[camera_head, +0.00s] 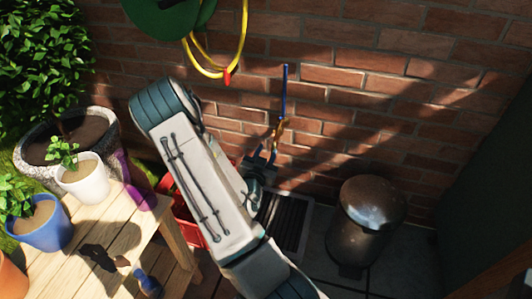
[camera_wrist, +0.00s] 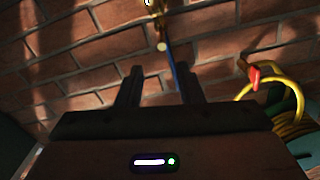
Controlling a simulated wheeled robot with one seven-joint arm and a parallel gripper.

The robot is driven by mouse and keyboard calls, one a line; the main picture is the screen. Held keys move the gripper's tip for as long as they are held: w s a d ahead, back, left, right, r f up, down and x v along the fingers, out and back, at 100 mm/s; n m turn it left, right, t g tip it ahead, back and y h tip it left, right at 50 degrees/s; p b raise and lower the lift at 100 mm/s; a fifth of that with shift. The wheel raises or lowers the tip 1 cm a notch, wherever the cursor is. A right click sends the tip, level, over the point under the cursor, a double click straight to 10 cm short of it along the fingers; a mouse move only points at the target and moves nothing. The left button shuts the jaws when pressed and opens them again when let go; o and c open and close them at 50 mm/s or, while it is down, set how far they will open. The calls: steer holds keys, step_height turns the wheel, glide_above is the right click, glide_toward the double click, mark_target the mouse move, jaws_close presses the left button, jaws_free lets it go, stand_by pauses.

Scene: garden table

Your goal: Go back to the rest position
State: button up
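My gripper (camera_head: 264,158) is at the end of my arm, in front of the brick wall (camera_head: 330,75) and just below a brass tap (camera_head: 279,130) in the head view. In the wrist view my gripper (camera_wrist: 160,75) has its two dark fingers apart, with no object held between them. The brass tap (camera_wrist: 156,12) shows beyond the fingers there. A thin blue pipe (camera_head: 285,90) runs up from the tap in the head view. In the wrist view the blue pipe (camera_wrist: 175,72) appears behind the gap between the fingers. My forearm hides part of the ground and a red crate.
A wooden table (camera_head: 75,255) with potted plants stands at the left, a white pot (camera_head: 84,180) near its back edge. The red crate (camera_head: 186,213) lies beside it. A dark bin (camera_head: 368,220) stands at the right. A yellow hose (camera_head: 243,45) hangs on the wall.

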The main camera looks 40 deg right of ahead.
stand_by(0.4)
steer(key=w+a+r+n+g+y+p, duration=0.1)
steer(key=w+a+r+n+y+p, duration=0.1)
steer(key=a+r+y+p, duration=0.65)
steer(key=w+a+r+n+y+p, duration=0.35)
steer(key=a+r+p, duration=0.75)
steer(key=r, duration=0.5)
steer(key=s+a+r+n+g+y+p, duration=0.1)
steer(key=s+a+r+n+p, duration=0.3)
steer(key=s+r, duration=0.5)
steer(key=s+a+r+n+g+y+p, duration=0.2)
steer(key=s+a+r+n+g+p, duration=0.2)
steer(key=s+a+r+p, duration=0.3)
steer(key=s+v, duration=0.1)
steer(key=v, duration=0.6)
steer(key=shift+s+r, duration=0.2)
